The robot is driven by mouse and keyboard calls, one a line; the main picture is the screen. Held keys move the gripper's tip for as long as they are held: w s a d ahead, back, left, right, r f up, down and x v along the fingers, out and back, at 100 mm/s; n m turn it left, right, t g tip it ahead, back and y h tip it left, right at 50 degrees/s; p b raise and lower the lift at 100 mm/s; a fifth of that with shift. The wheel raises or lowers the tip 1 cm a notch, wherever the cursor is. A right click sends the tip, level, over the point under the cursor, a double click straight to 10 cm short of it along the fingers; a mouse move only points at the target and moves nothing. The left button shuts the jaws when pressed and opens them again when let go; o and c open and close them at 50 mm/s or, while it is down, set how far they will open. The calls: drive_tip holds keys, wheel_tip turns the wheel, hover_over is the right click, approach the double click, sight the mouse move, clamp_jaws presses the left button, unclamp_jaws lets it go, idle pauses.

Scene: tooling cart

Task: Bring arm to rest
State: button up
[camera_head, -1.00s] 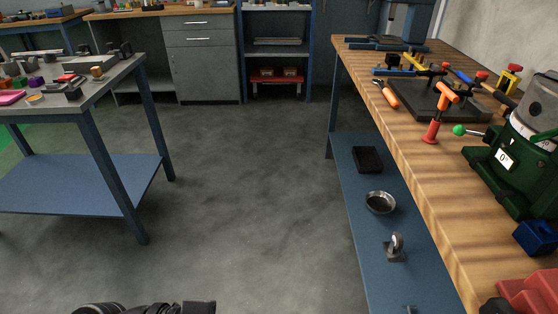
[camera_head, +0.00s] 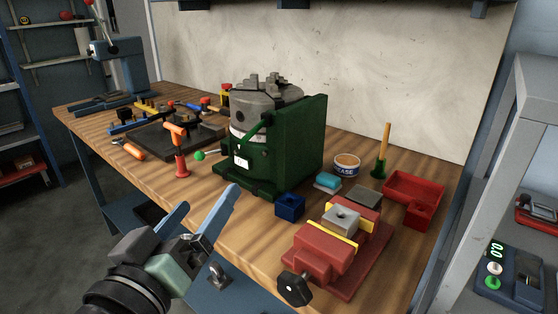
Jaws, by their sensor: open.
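My gripper (camera_head: 203,222) is at the lower left of the head view, at the front edge of the wooden workbench (camera_head: 245,230). Its two blue-grey fingers are spread apart with nothing between them. The wrist and dark forearm run down to the bottom edge of the picture. In the picture the fingers reach up toward the green rotary device (camera_head: 290,145), but I cannot tell the distance between them.
A red vise (camera_head: 325,262) with yellow-edged jaws holds a grey block. A blue block (camera_head: 290,207), a grease tub (camera_head: 346,165) and a red tray (camera_head: 415,197) stand nearby. An orange-handled tool (camera_head: 177,140) stands farther left. A grey shelf (camera_head: 500,170) rises at right.

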drive_tip(key=d+r+m+t+y, duration=0.2)
drive_tip(key=d+r+t, duration=0.3)
drive_tip(key=r, duration=0.8)
drive_tip(key=s+d+r+m+t, duration=0.1)
drive_tip(key=s+d+r+t, duration=0.25)
drive_tip(key=r, duration=0.35)
drive_tip(key=s+d+r+m+t, duration=0.1)
drive_tip(key=s+d+r+t, duration=0.1)
drive_tip(key=s+d+r, duration=0.45)
wheel_tip(320, 180, up, 20)
drive_tip(key=w+a+p, duration=0.2)
drive_tip(key=a+p, duration=0.1)
drive_tip(key=p, duration=1.7)
drive_tip(key=shift+g+y, duration=0.35)
drive_tip(key=shift+y, duration=0.05)
drive_tip(key=shift+f, duration=0.1)
